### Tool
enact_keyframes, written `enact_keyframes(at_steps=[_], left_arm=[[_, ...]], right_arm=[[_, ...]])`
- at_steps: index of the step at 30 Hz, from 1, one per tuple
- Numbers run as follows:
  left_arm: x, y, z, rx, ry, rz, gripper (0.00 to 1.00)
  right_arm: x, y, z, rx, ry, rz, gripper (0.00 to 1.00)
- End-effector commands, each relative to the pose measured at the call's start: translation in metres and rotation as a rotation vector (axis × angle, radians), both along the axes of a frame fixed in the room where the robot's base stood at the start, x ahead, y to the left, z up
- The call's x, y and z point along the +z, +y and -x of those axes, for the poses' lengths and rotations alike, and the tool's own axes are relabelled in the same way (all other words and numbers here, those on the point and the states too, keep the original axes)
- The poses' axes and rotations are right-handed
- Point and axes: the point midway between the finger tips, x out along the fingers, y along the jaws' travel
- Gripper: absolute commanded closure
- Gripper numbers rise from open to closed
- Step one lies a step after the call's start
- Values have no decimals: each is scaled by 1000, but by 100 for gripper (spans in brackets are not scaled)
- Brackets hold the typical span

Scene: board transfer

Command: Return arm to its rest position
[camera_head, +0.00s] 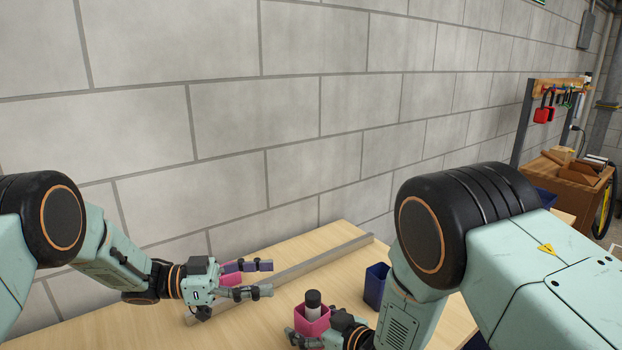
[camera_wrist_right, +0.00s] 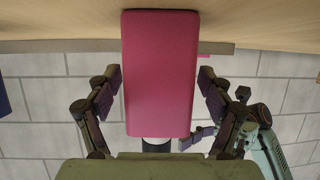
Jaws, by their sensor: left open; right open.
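My left gripper (camera_head: 265,278) is open above the wooden table, its fingers pointing right, with nothing seen held between them. It also shows in the right wrist view (camera_wrist_right: 198,138). In the head view this pink box (camera_head: 312,322) holds a white bottle with a black cap (camera_head: 313,303).
A second pink thing (camera_head: 231,279) shows behind the left gripper's fingers. A grey bar (camera_head: 320,262) runs along the table's (camera_head: 330,238) back edge by the block wall. A dark blue box (camera_head: 376,285) stands right of the pink box, partly behind my right arm.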

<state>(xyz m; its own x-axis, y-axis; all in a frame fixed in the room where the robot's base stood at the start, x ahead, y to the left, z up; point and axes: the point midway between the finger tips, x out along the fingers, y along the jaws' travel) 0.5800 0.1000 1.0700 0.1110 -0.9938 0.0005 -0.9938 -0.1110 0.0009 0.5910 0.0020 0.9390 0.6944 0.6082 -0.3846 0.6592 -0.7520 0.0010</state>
Motion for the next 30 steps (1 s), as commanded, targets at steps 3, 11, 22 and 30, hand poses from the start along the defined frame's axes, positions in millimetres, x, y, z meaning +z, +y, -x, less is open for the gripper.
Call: enact_keyframes(at_steps=[3,11,22,30], left_arm=[[0,-22,-2,-3,0,-1,45],[0,-66,-6,-3,0,-1,45],[34,-95,-11,1,-3,1,45],[66,-94,-11,1,-1,0,45]], right_arm=[[0,0,0,0,0,0,19],[0,0,0,0,0,0,19],[0,0,0,0,0,0,19],[0,-1,0,0,0,0,19]])
